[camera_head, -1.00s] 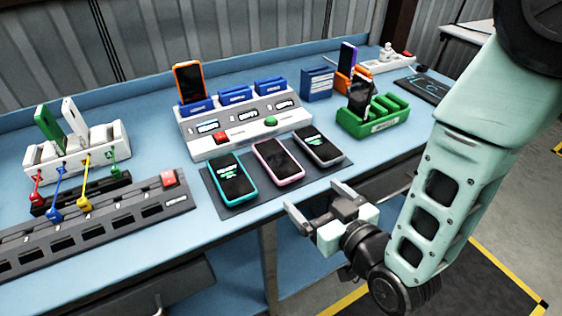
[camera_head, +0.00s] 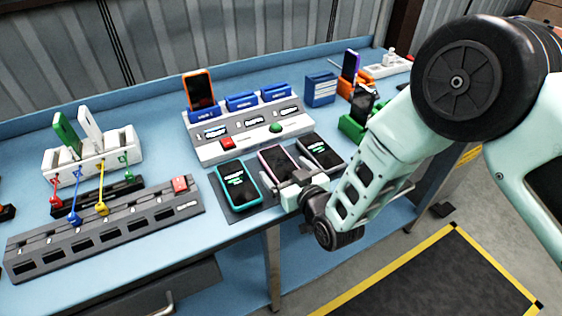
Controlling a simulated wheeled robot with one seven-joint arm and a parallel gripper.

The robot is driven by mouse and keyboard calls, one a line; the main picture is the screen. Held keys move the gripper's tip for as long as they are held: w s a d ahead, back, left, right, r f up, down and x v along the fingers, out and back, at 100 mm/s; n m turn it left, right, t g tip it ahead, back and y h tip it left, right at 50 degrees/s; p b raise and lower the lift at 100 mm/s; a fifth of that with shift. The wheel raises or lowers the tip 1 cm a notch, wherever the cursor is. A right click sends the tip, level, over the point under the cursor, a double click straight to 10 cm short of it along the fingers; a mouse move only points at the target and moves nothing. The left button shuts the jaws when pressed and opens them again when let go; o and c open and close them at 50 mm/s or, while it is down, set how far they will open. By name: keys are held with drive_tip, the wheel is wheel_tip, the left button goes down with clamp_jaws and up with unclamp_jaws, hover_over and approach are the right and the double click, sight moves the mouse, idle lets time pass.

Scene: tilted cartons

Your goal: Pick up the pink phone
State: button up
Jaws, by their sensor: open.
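The pink phone (camera_head: 274,161) lies flat, screen up, on a dark mat (camera_head: 229,206) near the front edge of the blue workbench. It is the middle of three phones. A teal phone (camera_head: 238,183) lies to its left and a grey phone (camera_head: 319,151) to its right. My gripper (camera_head: 291,188) is open and empty over the near end of the pink phone and hides that end. I cannot tell whether the fingers touch it.
A grey-white dock (camera_head: 240,148) with blue slots and an orange phone (camera_head: 199,90) stands behind the mat. A green holder (camera_head: 352,128) is partly hidden by my arm. A grey slotted rail (camera_head: 110,225) and white rack (camera_head: 92,158) stand left.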

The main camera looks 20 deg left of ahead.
drive_tip(key=shift+w+a, duration=0.2)
drive_tip(key=shift+a, duration=0.05)
drive_tip(key=c, duration=1.2)
